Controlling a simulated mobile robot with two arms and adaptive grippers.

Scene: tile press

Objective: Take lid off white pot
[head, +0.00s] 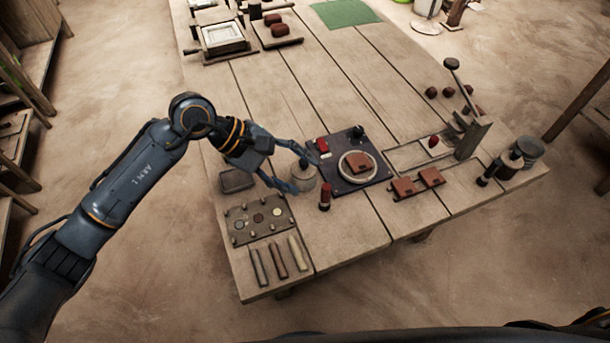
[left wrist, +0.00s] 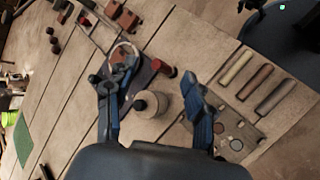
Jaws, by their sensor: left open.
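The white pot (head: 304,184) is a small pale round pot on the table, left of the dark square plate. In the left wrist view the pot (left wrist: 152,108) shows between my fingers, with a dark knob (left wrist: 140,104) on its pale top, which looks like the lid. In the head view my gripper partly hides the pot, so the lid's edge is not clear. My left gripper (head: 302,174) is open, with one finger on each side of the pot. I cannot tell whether the fingers touch it. My right gripper is not in view.
A dark plate (head: 341,185) with a ring and brown tile is right of the pot. A red-topped stamp (head: 325,196) stands close in front. A peg board (head: 241,224) and several coloured sticks lie at front left. Free planks (head: 270,95) lie behind.

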